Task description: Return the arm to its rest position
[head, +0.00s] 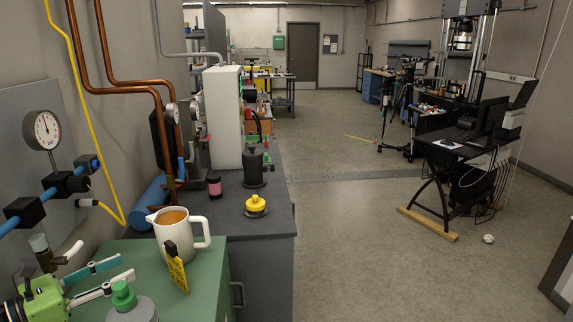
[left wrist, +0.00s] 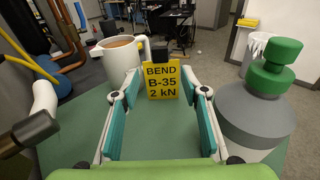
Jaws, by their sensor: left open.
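My left gripper (head: 127,268) is at the lower left of the head view, above the green bench top. Its teal-padded fingers are spread apart with nothing between them, and in the left wrist view the gap (left wrist: 165,97) faces a yellow tag. My right gripper is in neither view.
A white mug (head: 183,237) of brown liquid stands behind the tag. A grey bottle with a green cap (head: 124,296) stands close beside the gripper; it also shows in the left wrist view (left wrist: 255,108). Gauge (head: 44,130) and pipes line the left wall.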

